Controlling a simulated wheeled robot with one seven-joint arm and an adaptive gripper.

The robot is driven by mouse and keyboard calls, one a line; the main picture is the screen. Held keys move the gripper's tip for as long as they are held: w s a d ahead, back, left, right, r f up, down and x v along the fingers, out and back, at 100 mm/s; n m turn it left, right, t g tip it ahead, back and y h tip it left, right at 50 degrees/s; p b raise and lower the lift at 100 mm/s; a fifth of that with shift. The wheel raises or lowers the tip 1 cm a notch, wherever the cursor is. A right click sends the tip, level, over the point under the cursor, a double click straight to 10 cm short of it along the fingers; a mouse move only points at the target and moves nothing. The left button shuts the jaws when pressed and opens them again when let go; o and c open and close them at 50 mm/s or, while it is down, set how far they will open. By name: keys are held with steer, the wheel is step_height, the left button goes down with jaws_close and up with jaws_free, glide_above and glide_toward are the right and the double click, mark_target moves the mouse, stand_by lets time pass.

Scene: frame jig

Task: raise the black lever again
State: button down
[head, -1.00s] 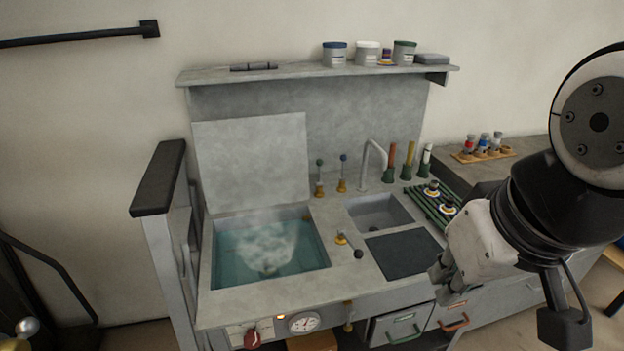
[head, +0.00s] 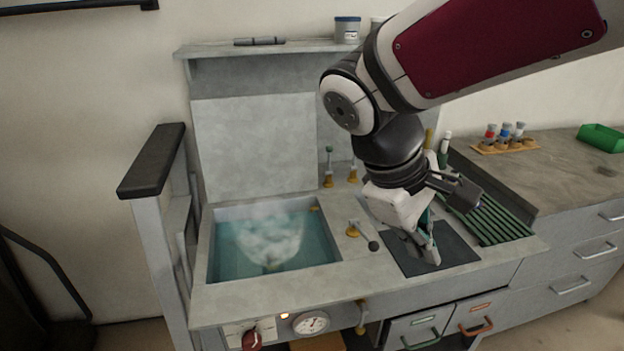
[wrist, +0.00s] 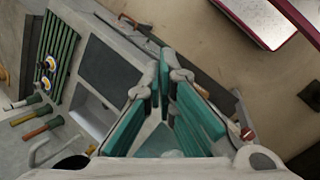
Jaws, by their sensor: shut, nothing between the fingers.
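The black lever (head: 373,246) has a dark ball knob and a brass base, and sits on the grey counter (head: 318,285) between the water basin and the dark panel. Its knob leans low toward the front right. My gripper (head: 430,258) is shut and empty, pointing down over the dark panel, to the right of the lever and apart from it. The wrist view shows its teal-padded fingers (wrist: 165,75) meeting at the tips. I cannot make out the lever in the wrist view.
The water-filled basin (head: 270,245) lies left of the lever. A green slatted rack (head: 490,220) is to the right. In the wrist view, a sink (wrist: 92,110) and tap (wrist: 45,150) lie left of my fingers.

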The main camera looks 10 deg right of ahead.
steer(key=w+a+f+n+h+b, duration=0.4)
steer(key=w+a+f+n+b, duration=0.1)
steer(key=w+f, duration=0.45)
steer(key=n+t+h+b, duration=0.3)
steer(key=n+b, duration=0.1)
steer(key=n, duration=0.1)
glide_toward(363, 234)
steer(key=s, duration=0.1)
steer(key=s+a+f, duration=0.1)
steer(key=s, duration=0.1)
steer(key=s+a, duration=0.1)
steer(key=shift+s+a+f, duration=0.2)
steer(key=b+x, duration=0.2)
steer(key=x, duration=0.8)
steer(key=shift+w, duration=0.1)
steer(key=shift+r, duration=0.1)
steer(key=shift+r+p, duration=0.25)
steer(key=shift+p, duration=0.45)
